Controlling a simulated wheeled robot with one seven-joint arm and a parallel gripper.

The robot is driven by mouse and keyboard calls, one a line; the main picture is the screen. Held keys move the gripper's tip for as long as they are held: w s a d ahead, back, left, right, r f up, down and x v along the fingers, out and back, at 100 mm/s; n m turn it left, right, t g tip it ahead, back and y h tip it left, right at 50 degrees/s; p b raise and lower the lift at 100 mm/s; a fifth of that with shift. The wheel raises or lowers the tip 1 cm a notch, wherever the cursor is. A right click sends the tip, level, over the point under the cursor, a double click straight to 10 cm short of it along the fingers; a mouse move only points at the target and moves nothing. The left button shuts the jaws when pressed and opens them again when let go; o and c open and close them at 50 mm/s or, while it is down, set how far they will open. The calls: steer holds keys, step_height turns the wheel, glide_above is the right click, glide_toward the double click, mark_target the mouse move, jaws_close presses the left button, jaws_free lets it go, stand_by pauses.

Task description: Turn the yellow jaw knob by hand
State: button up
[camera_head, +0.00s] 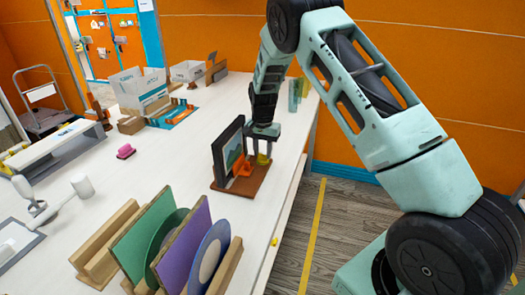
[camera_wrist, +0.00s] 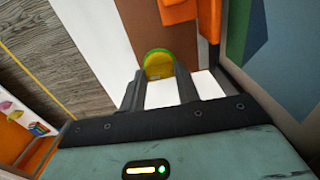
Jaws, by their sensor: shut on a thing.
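The yellow jaw knob (camera_wrist: 158,63) is a round disc with a green rim, seen at the tips of my gripper's two dark fingers in the wrist view. In the head view the yellow knob (camera_head: 262,160) shows just below the fingers, beside an orange jaw part (camera_head: 243,167). My gripper (camera_head: 263,146) points down over a brown base board (camera_head: 247,189) and is shut on the knob. In the wrist view my gripper (camera_wrist: 160,75) has one finger at each side of it. The orange part (camera_wrist: 177,12) shows at the top there.
A dark framed picture panel (camera_head: 228,146) stands upright on the board, close beside the orange part. A wooden rack (camera_head: 100,250) with coloured plates and discs stands nearer on the white table (camera_head: 175,165). White bins (camera_head: 138,88) stand at the back left. The table's right edge is close.

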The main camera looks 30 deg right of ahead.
steer(key=shift+w+r, duration=0.1)
steer(key=o, duration=1)
step_height(320, 180, up, 17)
steer(key=b, duration=0.2)
steer(key=shift+r, duration=0.15)
